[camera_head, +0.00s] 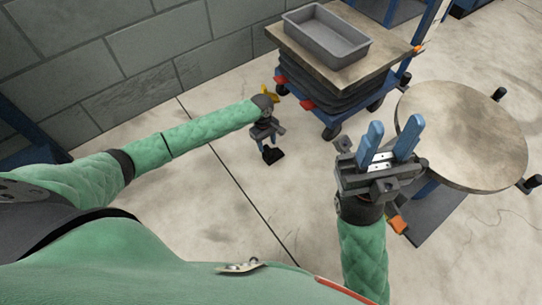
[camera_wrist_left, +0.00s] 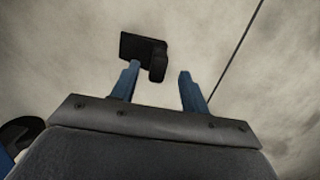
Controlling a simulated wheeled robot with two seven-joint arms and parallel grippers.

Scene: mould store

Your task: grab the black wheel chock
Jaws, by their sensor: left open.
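The black wheel chock (camera_head: 273,155) is on the concrete floor, just past the tips of my left gripper (camera_head: 267,143). In the left wrist view the chock (camera_wrist_left: 140,47) lies ahead of the left gripper (camera_wrist_left: 158,72). The left-hand finger overlaps the chock's lower edge, and part of the chock is in line with the gap between the fingers. The left gripper is open with nothing between its fingers. I cannot tell whether a finger touches the chock. My right gripper (camera_head: 393,138) is raised in front of the round table, its blue fingers apart and empty.
A blue lift cart (camera_head: 333,127) stands beyond the chock, with a wooden top (camera_head: 376,72) bearing a grey bin (camera_head: 327,35). A round table (camera_head: 465,135) is at the right. A block wall (camera_head: 130,45) runs behind at the left. The floor left of the chock is clear.

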